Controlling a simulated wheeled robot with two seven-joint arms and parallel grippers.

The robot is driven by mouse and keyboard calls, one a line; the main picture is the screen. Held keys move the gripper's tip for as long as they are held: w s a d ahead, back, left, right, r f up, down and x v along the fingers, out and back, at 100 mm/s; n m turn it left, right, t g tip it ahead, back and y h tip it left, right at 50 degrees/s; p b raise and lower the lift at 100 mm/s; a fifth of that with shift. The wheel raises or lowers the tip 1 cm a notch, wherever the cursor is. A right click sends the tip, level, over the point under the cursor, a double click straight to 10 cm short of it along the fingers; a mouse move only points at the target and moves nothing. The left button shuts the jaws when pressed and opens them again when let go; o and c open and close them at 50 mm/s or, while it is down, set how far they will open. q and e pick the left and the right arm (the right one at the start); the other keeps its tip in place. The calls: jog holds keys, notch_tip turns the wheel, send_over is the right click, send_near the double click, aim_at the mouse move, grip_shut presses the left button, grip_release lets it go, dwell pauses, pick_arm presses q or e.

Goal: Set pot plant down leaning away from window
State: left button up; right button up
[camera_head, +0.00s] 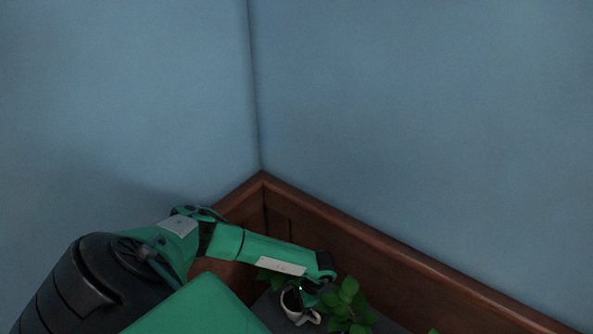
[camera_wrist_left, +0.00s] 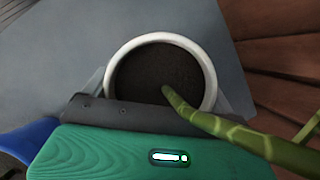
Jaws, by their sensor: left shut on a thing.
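The pot plant shows in the left wrist view as a round white pot (camera_wrist_left: 116,68) with dark soil and a thick green stem rising toward the lower right. In the head view its green leaves (camera_head: 347,301) spread at the bottom, beside the wooden panelling. My left gripper (camera_head: 303,301) is shut on the pot, with a finger on either side of it. The pot's base is hidden, so I cannot tell whether it touches the surface below. No window is in view. My right gripper is not in view.
A dark grey surface (camera_wrist_left: 75,45) lies under the pot, with brown wood slats (camera_wrist_left: 275,50) beyond it at the right. In the head view, dark wood panelling (camera_head: 400,273) runs along the blue walls (camera_head: 420,120) and meets in a corner. The surface is mostly hidden.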

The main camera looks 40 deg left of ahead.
pick_arm(q)
jog(key=shift+f, duration=0.1)
jog(key=o, duration=1.2)
jog(key=shift+r, duration=0.25)
jog(key=b+v, duration=0.2)
jog(key=v, duration=0.8)
jog(key=shift+w+d+r, duration=0.1)
jog(key=shift+r, duration=0.15)
jog(key=shift+w+d+r, duration=0.1)
jog(key=shift+w+r, duration=0.05)
jog(key=shift+r, duration=0.45)
